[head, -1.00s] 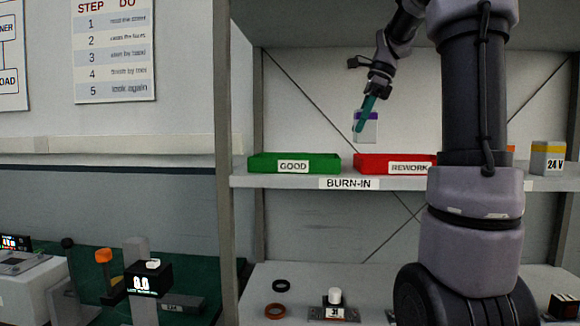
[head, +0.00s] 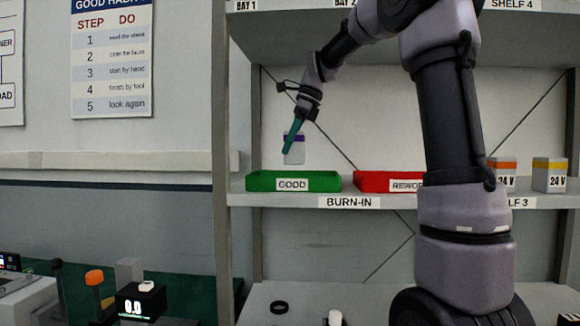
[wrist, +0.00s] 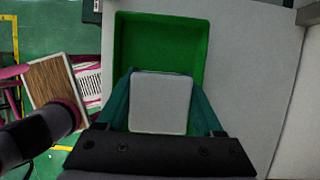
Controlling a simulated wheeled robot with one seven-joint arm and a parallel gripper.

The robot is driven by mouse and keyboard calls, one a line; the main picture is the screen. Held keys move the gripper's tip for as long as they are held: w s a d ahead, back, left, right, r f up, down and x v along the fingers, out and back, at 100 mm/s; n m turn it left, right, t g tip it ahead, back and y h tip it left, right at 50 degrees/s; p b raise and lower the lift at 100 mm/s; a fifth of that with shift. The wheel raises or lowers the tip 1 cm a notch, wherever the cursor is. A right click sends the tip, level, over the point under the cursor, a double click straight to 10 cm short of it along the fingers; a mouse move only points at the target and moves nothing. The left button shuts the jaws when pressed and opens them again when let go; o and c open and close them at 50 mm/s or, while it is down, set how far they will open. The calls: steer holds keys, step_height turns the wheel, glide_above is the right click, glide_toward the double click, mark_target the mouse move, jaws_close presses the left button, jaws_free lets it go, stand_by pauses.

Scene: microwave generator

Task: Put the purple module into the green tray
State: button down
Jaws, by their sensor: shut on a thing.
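The purple module is a pale block with a purple band (head: 296,154), held upright in the head view above the green tray. My gripper (head: 291,143) is shut on it with teal fingers. In the wrist view the module's grey top (wrist: 160,103) sits between the fingers of my gripper (wrist: 163,105). The green tray (head: 262,184), labelled GOOD, stands on the shelf. In the wrist view the tray (wrist: 125,55) lies below and beyond the module, its near part hidden by module and gripper.
A red tray (head: 372,183) labelled REWORK stands right of the green one. An orange-banded module (head: 503,167) and a yellow-banded module (head: 549,178) stand further right on the shelf. A shelf post (head: 221,130) rises left of the green tray.

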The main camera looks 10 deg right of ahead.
steer(key=shift+d+f, duration=0.1)
steer(key=shift+f, duration=2.75)
steer(key=shift+f, duration=0.1)
steer(key=shift+c, duration=0.2)
jaws_free()
